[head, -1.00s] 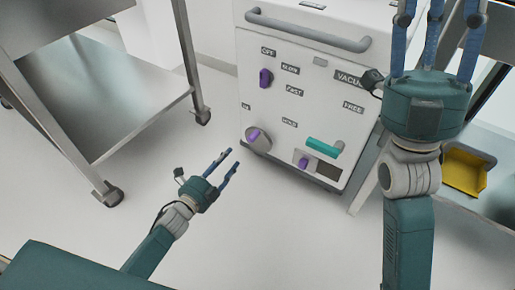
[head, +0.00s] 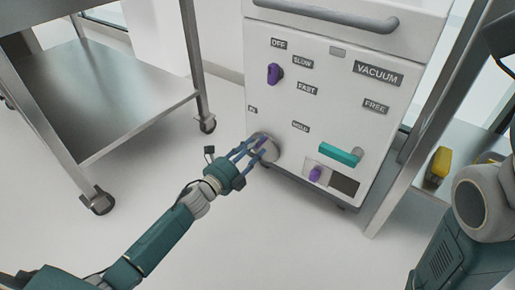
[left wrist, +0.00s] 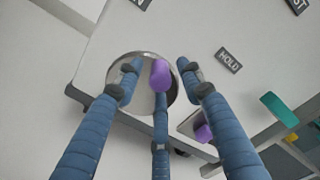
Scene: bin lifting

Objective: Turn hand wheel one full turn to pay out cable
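The hand wheel is a silver disc (head: 262,150) with a purple knob, low on the left of the white machine's front. My left gripper (head: 252,150) is at the wheel, its blue fingers spread. In the left wrist view the disc (left wrist: 140,62) lies ahead, and the purple knob (left wrist: 160,75) stands between the open fingers (left wrist: 160,80). I see no finger clearly shut on the knob; contact cannot be told. Of my right gripper, only a dark part shows at the right edge of the head view; its fingers are out of frame. No cable is visible.
The white machine (head: 345,110) also has a purple switch (head: 274,74), a teal handle (head: 341,156), a lower purple knob (head: 315,174) and a grey top bar (head: 325,15). A steel cart (head: 130,100) stands left. A yellow bin (head: 438,165) is on a right shelf.

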